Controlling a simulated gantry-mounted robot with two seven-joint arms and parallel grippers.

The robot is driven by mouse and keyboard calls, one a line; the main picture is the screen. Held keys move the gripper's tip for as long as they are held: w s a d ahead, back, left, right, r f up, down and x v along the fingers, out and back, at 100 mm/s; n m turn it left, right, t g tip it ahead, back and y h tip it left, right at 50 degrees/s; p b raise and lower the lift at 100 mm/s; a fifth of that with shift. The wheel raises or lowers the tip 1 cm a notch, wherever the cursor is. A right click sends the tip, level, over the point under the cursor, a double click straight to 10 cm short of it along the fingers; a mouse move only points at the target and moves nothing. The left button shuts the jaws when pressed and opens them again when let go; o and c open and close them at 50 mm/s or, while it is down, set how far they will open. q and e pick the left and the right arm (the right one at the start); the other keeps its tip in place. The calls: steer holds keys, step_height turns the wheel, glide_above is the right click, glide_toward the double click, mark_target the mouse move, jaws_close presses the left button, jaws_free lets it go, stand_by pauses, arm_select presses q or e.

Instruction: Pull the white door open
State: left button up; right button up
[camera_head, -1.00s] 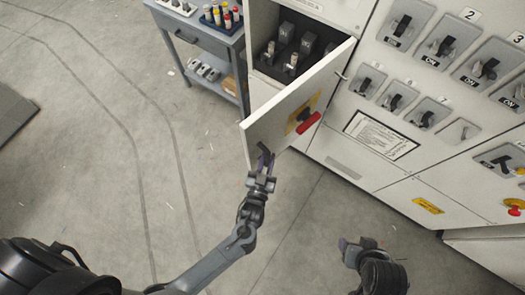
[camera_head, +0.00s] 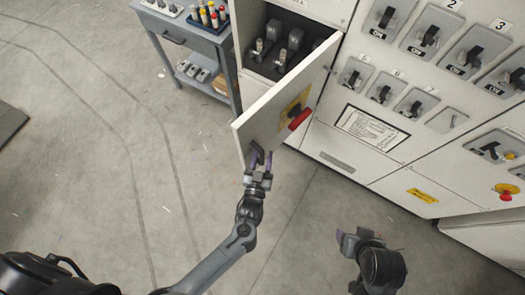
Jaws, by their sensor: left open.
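The white door (camera_head: 262,117) stands swung out from the cabinet, hinged on its right side. A red handle (camera_head: 300,119) and a yellow label are on its outer face. My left gripper (camera_head: 258,160) is open at the door's lower free corner; its purple-tipped fingers overlap the door's edge in the view, and I cannot tell whether they touch it. My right gripper (camera_head: 343,238) hangs low at the right of centre, apart from the door; its jaws do not show clearly.
The open compartment (camera_head: 278,50) holds several dark switch units. The cabinet front (camera_head: 430,95) carries several grey switches on the right. A blue-grey trolley (camera_head: 211,45) stands left of the compartment. The concrete floor left of the door is clear.

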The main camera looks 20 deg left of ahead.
arm_select(q)
steer(key=shift+s+d, duration=0.1)
steer(key=shift+s, duration=0.35)
steer(key=s+d+b, duration=0.1)
steer(key=s, duration=0.8)
steer(key=shift+s+d, duration=0.2)
steer(key=shift+s, duration=0.15)
